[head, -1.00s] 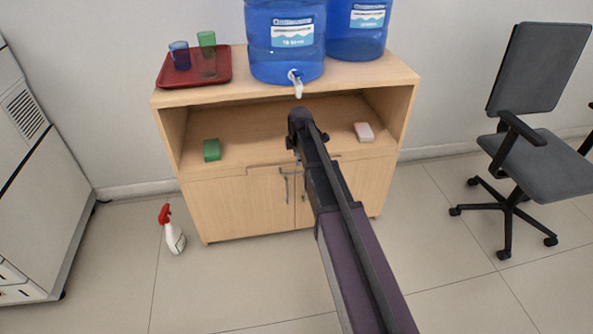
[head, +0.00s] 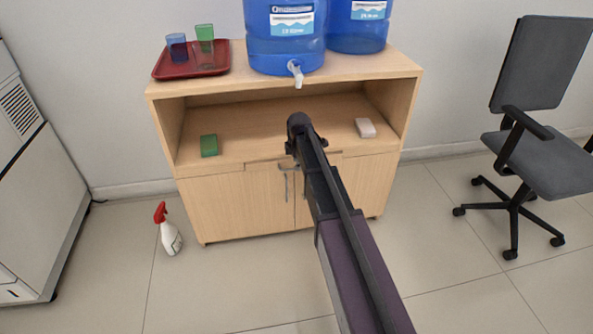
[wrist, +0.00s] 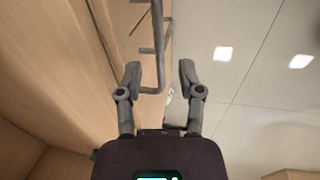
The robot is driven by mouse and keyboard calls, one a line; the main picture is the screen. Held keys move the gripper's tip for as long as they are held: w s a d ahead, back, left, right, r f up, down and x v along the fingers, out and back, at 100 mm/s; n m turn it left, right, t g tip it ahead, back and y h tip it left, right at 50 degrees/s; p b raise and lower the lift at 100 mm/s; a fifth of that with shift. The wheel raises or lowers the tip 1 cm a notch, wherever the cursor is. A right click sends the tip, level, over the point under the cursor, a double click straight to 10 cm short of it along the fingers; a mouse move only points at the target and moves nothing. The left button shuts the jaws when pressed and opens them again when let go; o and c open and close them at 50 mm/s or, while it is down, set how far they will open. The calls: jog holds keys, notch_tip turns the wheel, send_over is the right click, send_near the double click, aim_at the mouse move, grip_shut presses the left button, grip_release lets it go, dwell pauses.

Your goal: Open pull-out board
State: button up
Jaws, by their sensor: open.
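The pull-out board (head: 262,163) shows as a thin wooden strip between the open shelf and the doors of the cabinet. It appears pushed in, and my arm hides part of its front. A grey bar handle (wrist: 159,45) shows in the wrist view, with its near end between the fingers in the picture. My gripper (wrist: 159,72) is open, with one finger on each side of that bar and nothing clamped. I cannot tell its depth from the bar.
Door handles (head: 286,186) hang below the board. Blue water jugs (head: 284,45) and a red tray (head: 191,64) with cups stand on top. A green block (head: 209,145) and a pale block (head: 365,127) lie on the shelf. A spray bottle (head: 170,238) and an office chair (head: 540,160) flank the cabinet.

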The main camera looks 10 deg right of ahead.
jog(key=shift+w+f+b, duration=0.2)
jog(key=shift+f+b, duration=0.45)
jog(key=shift+f, duration=0.3)
grip_shut()
